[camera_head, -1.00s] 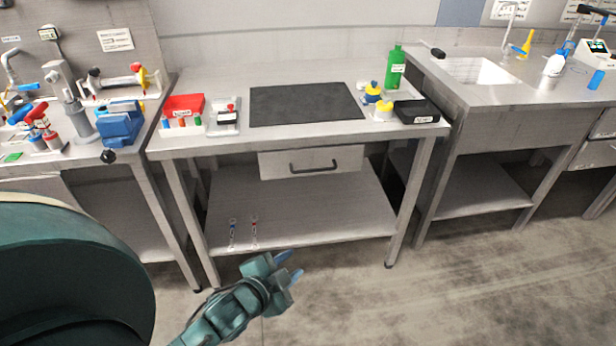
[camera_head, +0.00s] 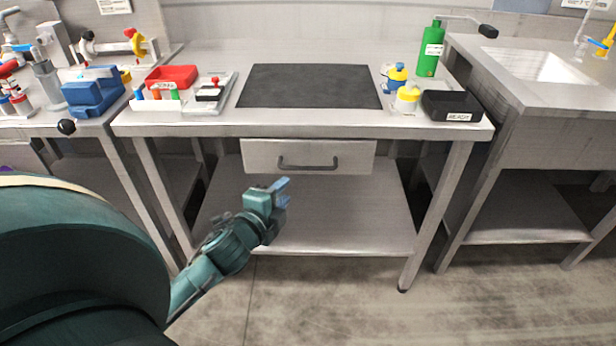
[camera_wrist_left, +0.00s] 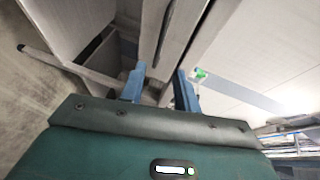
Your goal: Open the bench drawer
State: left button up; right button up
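The bench drawer (camera_head: 260,157) is a pale grey front under the middle bench top, and it looks shut. Its dark bar handle (camera_head: 308,166) runs across the front. My left gripper (camera_head: 283,192) is below and slightly left of the handle, in front of the bench, and appears apart from it. In the left wrist view the two blue fingers of my left gripper (camera_wrist_left: 160,86) stand apart with nothing seen between them. Pale bench parts and a dark bar or edge show beyond them; I cannot tell if that is the handle. My right gripper is not in view.
The bench top (camera_head: 310,121) holds a black mat (camera_head: 308,87), a red bin (camera_head: 171,77), a green bottle (camera_head: 429,56) and a black tray (camera_head: 452,105). The lower shelf (camera_head: 350,235) is below the drawer. A sink bench (camera_head: 560,100) stands right; floor in front is clear.

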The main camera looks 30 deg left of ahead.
aim_at(306, 169)
pick_arm(q)
jog(key=b+x, duration=0.1)
jog(key=x, duration=1.2)
jog(key=shift+w, duration=0.1)
jog(key=shift+c, duration=0.5)
grip_shut()
